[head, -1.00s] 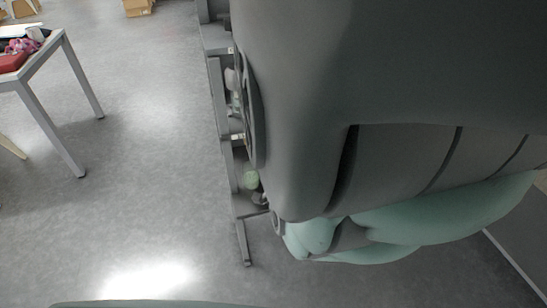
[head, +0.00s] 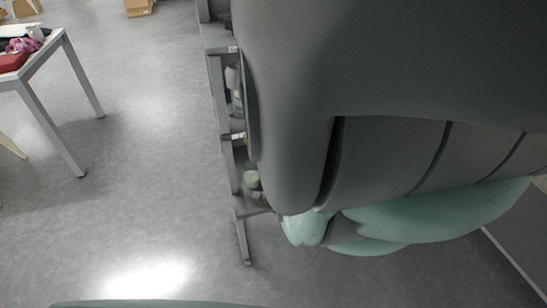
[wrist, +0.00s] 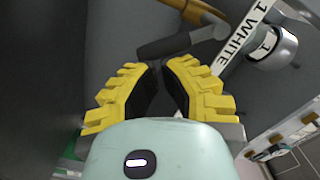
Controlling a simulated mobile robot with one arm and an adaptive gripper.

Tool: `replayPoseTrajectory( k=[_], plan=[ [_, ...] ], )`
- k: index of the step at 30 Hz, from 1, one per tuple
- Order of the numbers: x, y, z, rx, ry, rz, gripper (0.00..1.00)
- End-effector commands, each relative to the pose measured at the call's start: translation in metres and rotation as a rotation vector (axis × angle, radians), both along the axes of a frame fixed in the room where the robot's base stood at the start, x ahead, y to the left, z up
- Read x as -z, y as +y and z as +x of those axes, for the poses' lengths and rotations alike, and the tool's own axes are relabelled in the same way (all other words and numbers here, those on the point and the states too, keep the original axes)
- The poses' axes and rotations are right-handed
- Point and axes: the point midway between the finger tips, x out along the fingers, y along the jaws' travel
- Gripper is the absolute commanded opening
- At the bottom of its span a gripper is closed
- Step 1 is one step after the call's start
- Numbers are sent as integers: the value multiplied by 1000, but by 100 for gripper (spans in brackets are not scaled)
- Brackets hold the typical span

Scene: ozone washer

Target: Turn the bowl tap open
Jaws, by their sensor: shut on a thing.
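In the wrist view a dark grey lever (wrist: 168,46) lies just beyond my fingertips, beneath a brass fitting (wrist: 198,10); I take these to be the bowl tap. My gripper (wrist: 166,68) has yellow ribbed fingers with dark inner pads, angled in towards each other at the tips. The tips close around the near side of the lever; the exact contact is hidden by the fingers. In the head view my own arm covers the work area, and neither tap nor gripper shows there.
A white strip reading "1 WHITE" (wrist: 243,38) and a grey round knob labelled 1 (wrist: 272,46) sit right of the lever. In the head view a grey metal frame (head: 218,95) stands beside my arm. A table (head: 42,58) stands left; the floor between is clear.

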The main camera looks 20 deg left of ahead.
Motion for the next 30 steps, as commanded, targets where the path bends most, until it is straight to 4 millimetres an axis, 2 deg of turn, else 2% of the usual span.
replayPoseTrajectory(
  k=[30],
  plan=[
    [2, 1, -1, -1, 20, 28, 0]
  ],
)
